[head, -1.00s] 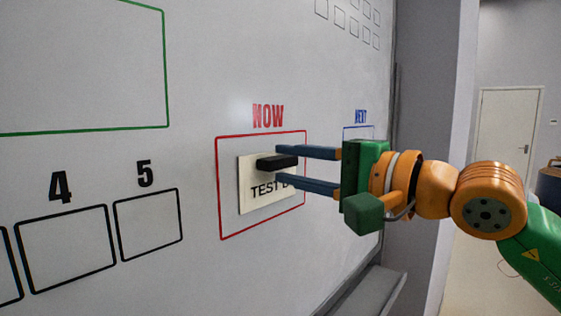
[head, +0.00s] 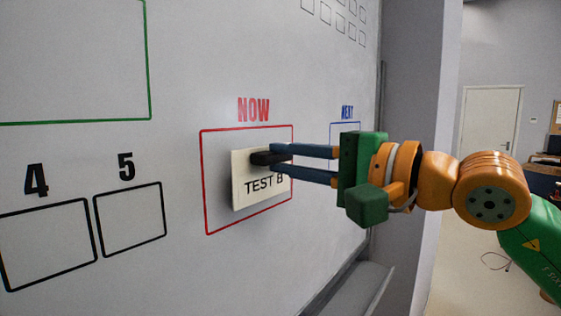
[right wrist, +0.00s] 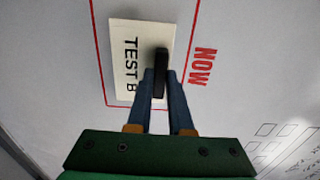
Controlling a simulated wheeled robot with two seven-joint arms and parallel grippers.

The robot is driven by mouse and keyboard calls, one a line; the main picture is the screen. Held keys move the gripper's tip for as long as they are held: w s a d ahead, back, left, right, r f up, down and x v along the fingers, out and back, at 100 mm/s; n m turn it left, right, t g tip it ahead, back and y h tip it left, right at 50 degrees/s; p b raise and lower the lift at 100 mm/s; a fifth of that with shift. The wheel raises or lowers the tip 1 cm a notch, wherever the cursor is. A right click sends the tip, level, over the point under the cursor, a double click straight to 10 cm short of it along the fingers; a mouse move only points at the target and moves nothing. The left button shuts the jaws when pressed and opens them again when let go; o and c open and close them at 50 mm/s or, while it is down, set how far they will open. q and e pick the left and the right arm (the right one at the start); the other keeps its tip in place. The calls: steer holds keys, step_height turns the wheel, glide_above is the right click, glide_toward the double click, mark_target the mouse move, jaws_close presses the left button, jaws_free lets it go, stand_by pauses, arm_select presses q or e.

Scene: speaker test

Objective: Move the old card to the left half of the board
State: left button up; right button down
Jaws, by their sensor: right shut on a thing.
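A cream card reading "TEST B" (head: 242,192) is within the red NOW frame (head: 204,180) on the whiteboard (head: 190,70). A black grip block (head: 262,159) sticks out from its upper part. My right gripper (head: 275,158) comes in from the right, its blue fingers shut on the black block. The right wrist view also shows the card (right wrist: 130,38) and the black block (right wrist: 161,65) between the fingertips. Whether the card touches the board or stands slightly off it, I cannot tell. My left gripper is out of view.
Left of the red frame are black boxes marked 4 (head: 48,245) and 5 (head: 130,220), both empty. A green frame (head: 75,122) is above them. A blue NEXT frame (head: 345,124) is behind my right gripper. A grey ledge (head: 350,290) runs below the board.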

steer(key=shift+b+v, duration=0.9)
steer(key=shift+v, duration=1.9)
steer(key=shift+f, duration=0.1)
